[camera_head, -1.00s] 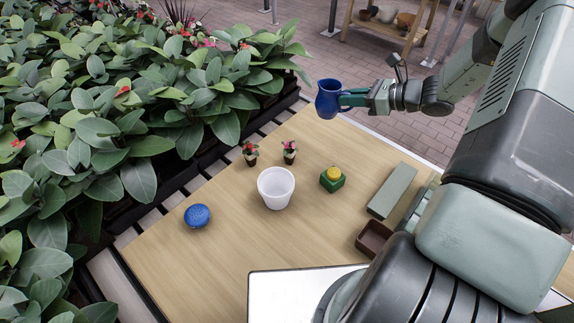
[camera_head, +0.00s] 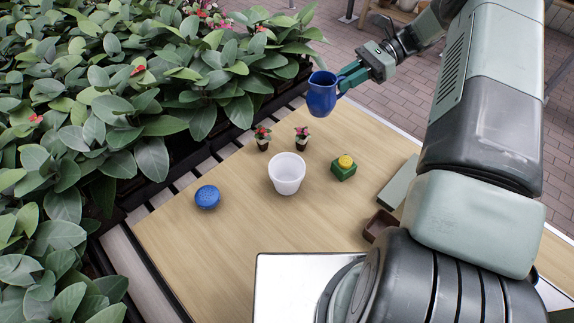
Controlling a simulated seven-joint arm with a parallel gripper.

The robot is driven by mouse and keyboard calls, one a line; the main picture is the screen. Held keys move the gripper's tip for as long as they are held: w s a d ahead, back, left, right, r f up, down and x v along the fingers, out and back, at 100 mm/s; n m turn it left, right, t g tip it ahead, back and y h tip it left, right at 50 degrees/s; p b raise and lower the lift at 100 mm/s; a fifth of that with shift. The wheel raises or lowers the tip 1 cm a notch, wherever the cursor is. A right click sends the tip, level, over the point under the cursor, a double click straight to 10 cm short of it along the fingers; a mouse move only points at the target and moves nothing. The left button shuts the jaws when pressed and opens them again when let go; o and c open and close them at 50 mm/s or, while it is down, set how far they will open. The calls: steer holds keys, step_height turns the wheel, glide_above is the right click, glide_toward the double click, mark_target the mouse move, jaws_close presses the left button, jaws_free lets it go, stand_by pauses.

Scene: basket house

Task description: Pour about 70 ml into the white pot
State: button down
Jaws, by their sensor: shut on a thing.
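The white pot (camera_head: 287,174) stands upright on the wooden table, with an open top and a pale inside. A blue jug (camera_head: 321,95) is held in the air above the far part of the table, up and to the right of the pot. It looks roughly upright. My gripper (camera_head: 345,80) is shut on the jug at its right side, where the handle is. The jug's contents are hidden from this view. The jug and the pot are apart.
Two small potted flowers (camera_head: 302,138) stand just behind the pot. A green block with a yellow top (camera_head: 343,168) is to its right, a blue round object (camera_head: 208,197) to its left. A grey-green block (camera_head: 398,182) and a brown tray (camera_head: 379,225) lie at right. Dense plants (camera_head: 120,110) border the left.

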step_height(320, 180, down, 12)
steer(key=s+n+g+h, duration=0.1)
steer(key=n+g+h, duration=0.1)
steer(key=n+g, duration=0.2)
steer(key=shift+s+d, duration=0.2)
steer(key=shift+s, duration=0.15)
steer(key=shift+h, duration=0.3)
steer(key=s+a+r+t+h, duration=0.6)
steer(key=r+h, duration=0.1)
steer(key=shift+a, duration=0.35)
stand_by(0.5)
steer(key=shift+s+a+t+h, duration=0.2)
steer(key=shift+t+h, duration=0.3)
steer(key=shift+t, duration=0.1)
steer(key=shift+s+a+r+p, duration=0.1)
steer(key=shift+p, duration=0.2)
steer(key=shift+s+a+r+t+h, duration=0.25)
steer(key=shift+r+t+h, duration=0.1)
steer(key=shift+t+h, duration=0.2)
